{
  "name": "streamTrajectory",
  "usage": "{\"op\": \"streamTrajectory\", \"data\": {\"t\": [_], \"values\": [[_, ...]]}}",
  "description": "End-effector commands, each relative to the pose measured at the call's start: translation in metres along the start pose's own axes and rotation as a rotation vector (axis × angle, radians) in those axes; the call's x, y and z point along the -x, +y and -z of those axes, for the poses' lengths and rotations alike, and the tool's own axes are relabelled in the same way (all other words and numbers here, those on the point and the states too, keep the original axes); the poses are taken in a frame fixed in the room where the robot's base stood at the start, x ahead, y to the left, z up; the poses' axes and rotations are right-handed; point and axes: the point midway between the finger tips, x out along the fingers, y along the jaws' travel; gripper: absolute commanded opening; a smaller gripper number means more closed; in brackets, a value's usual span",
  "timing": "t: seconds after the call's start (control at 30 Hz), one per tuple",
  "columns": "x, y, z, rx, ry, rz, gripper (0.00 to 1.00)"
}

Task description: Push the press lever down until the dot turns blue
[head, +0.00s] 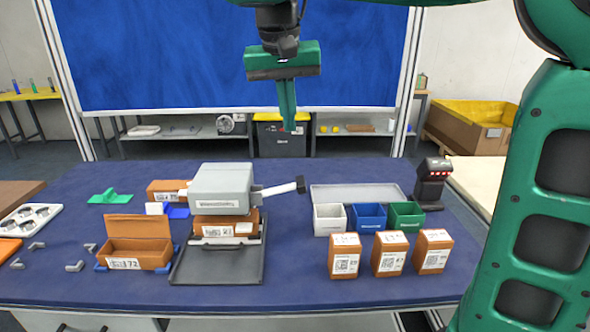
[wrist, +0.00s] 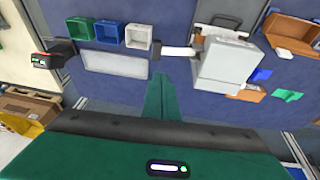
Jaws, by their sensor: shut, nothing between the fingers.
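The press (head: 221,190) has a light grey head above a dark base plate (head: 195,265). An orange-brown labelled box (head: 225,225) sits under the head. The press lever (head: 276,189) is a white bar with a black grip (head: 300,185), sticking out to the right and slightly raised. My green gripper (head: 289,125) is shut and empty, hanging above and apart from the lever. In the wrist view, the shut fingers (wrist: 160,80) point towards the lever (wrist: 178,52) near its black end, with the press (wrist: 225,65) to the right. I cannot make out a dot.
White, blue (head: 367,217) and green bins stand right of the press, before a grey tray (head: 357,194). Several labelled boxes (head: 390,254) stand in front of them. A black scanner (head: 432,182) with red lights is at the right. An open box (head: 137,243) is at the left.

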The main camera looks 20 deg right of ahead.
Motion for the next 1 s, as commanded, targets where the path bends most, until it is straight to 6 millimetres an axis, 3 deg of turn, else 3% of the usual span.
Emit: {"op": "streamTrajectory", "data": {"t": [0.37,1.0], "values": [[-0.021,0.002,0.001,-0.001,0.000,-0.004,0.00],[-0.122,0.006,-0.007,-0.001,-0.003,-0.002,0.00]]}}
